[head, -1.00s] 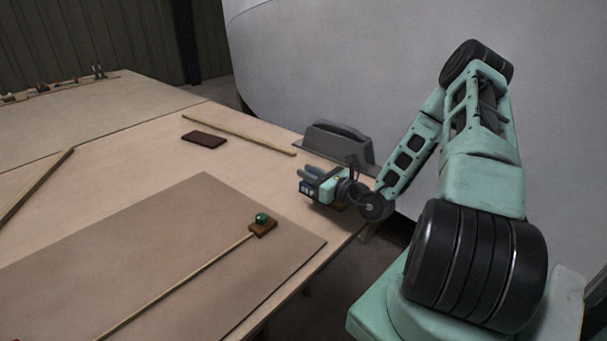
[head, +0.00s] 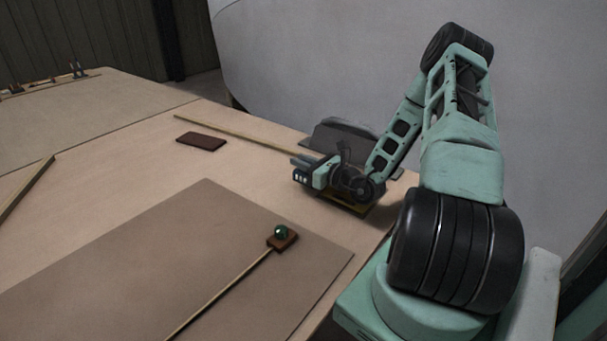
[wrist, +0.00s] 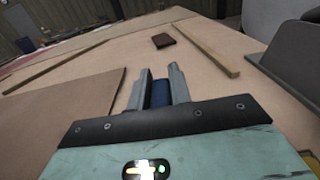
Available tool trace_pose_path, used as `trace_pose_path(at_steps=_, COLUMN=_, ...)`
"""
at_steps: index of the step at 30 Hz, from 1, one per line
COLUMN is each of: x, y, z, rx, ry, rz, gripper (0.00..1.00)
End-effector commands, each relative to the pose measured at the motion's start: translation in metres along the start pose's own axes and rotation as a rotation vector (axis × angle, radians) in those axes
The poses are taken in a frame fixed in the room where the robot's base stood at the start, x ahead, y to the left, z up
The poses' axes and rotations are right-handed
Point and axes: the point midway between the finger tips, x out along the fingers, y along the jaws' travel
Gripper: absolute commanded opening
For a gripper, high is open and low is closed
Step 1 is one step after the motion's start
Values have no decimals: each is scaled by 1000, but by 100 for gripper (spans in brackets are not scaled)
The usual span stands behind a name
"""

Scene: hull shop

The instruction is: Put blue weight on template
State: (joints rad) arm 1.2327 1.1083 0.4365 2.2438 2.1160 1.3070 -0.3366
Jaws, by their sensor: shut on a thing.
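My gripper (head: 300,166) is above the right part of the table, and it also shows in the wrist view (wrist: 160,72). Its fingers are shut on a dark blue thing, the blue weight (wrist: 160,93), mostly hidden between them. A large flat brown sheet (head: 170,250) lies on the table to the left of and nearer than my gripper. A small dark red-brown plate (head: 201,141) lies farther back, and it shows ahead in the wrist view (wrist: 163,41). I cannot tell for certain which of these is the template.
A green-knobbed weight (head: 281,232) stands on a brown block at a batten's end on the sheet. Another batten (head: 240,134) lies behind the plate. A grey upright piece (wrist: 292,50) stands at the right. Bare table lies between sheet and plate. A pale hull rises behind.

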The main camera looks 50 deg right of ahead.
Motion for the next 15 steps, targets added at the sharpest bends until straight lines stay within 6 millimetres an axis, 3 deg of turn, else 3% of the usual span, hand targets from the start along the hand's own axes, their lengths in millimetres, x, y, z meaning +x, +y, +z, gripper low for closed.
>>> trace_pose_path(at_steps=7, x=1, y=0, z=-32, rx=0, ry=-3, rz=0, gripper=0)
trace_pose_path(at_steps=15, x=1, y=0, z=-38, rx=-2, ry=-4, rz=1, gripper=0)
